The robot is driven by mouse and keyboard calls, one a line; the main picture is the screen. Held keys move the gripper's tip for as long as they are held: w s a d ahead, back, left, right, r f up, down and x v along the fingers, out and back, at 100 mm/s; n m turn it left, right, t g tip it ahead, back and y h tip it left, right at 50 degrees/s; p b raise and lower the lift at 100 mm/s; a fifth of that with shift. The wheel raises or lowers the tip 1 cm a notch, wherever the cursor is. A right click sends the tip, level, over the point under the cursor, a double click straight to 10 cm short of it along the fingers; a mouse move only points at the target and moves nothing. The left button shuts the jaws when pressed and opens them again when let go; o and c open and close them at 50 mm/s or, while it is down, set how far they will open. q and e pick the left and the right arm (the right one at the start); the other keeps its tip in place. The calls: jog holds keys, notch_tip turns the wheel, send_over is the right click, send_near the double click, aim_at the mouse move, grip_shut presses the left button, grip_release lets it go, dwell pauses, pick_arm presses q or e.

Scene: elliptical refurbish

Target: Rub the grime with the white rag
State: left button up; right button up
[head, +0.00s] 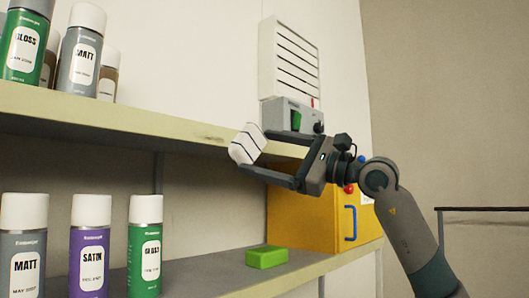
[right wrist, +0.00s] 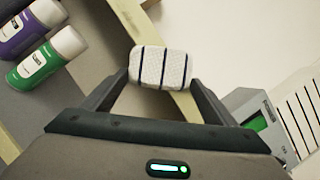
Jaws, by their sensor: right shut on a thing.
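The white rag (head: 247,144), a folded white cloth with dark stripes, is between the fingertips of my right gripper (head: 257,154). The gripper is shut on it, and the rag (right wrist: 160,67) also shows between both fingers in the right wrist view. The rag is held at the front edge of the upper shelf (head: 110,121); I cannot tell whether it touches the edge. A faint dark smudge, likely the grime (head: 208,138), shows on that edge just left of the rag. My left gripper is not in view.
Spray cans (head: 81,50) stand on the upper shelf, and more cans (head: 145,245) stand below. A green block (head: 266,257) and a yellow cabinet (head: 300,218) are on the lower shelf. A grey device (head: 288,115) sits beyond the gripper.

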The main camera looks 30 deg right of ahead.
aim_at(236, 148)
jog(key=shift+a, duration=0.1)
dwell(0.3)
jog(key=shift+s+a+b, duration=0.3)
jog(key=shift+a, duration=0.5)
jog(key=shift+s+a+b, duration=0.3)
jog(key=shift+a, duration=0.5)
jog(key=shift+s+a+b, duration=0.3)
jog(key=shift+a, duration=0.55)
jog(key=shift+s+a+b, duration=0.25)
jog(key=shift+a+b, duration=0.05)
jog(key=shift+a, duration=0.5)
jog(key=shift+s+a+f+b, duration=0.1)
jog(key=shift+s+a+b, duration=0.1)
jog(key=shift+a, duration=0.2)
jog(key=shift+s+a+b, duration=0.1)
jog(key=shift+a+b, duration=0.1)
jog(key=shift+a, duration=0.2)
jog(key=shift+s+a+b, duration=0.3)
jog(key=shift+s+a, duration=0.05)
jog(key=shift+a, duration=0.5)
jog(key=shift+a, duration=0.1)
